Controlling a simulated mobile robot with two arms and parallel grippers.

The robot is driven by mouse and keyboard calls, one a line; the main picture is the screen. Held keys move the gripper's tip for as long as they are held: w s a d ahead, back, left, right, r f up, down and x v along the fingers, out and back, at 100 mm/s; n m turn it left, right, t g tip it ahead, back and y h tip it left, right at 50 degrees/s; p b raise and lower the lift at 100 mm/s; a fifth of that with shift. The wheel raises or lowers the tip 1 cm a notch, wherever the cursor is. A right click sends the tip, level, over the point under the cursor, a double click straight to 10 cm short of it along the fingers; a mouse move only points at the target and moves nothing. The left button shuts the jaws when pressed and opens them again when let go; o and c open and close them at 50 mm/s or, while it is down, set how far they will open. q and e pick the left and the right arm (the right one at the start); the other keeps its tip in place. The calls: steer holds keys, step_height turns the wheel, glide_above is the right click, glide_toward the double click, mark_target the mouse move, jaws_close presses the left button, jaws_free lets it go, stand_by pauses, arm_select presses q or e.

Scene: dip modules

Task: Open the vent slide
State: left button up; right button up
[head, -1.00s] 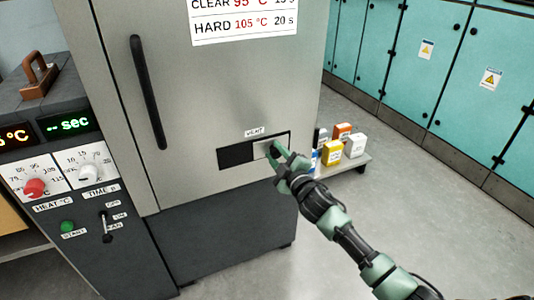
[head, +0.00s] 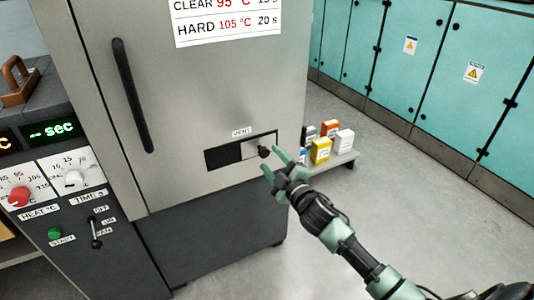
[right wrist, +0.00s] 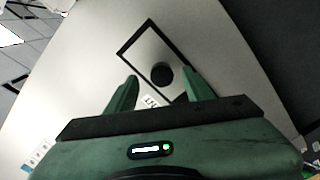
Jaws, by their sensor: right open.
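The vent slide (head: 255,149) is a pale plate with a round black knob (head: 264,152), in a dark-edged slot low on the grey cabinet door, under the VENT label (head: 242,132). The plate fills the right part of the slot; the left part is a dark opening (head: 223,157). My right gripper (head: 273,162) is open and empty, just to the lower right of the knob. In the right wrist view, the knob (right wrist: 162,74) shows between the two spread fingertips, apart from them. My left gripper is not in view.
The door has a long black handle (head: 132,95). A control panel with a red dial (head: 19,197) and a white dial (head: 74,178) stands at left. Small boxes (head: 320,150) sit on a low shelf (head: 345,159) behind the gripper. Floor at right is clear.

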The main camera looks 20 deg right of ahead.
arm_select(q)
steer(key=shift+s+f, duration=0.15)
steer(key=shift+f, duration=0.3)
arm_select(e)
steer(key=shift+s+d, duration=0.1)
steer(key=shift+s, duration=1.45)
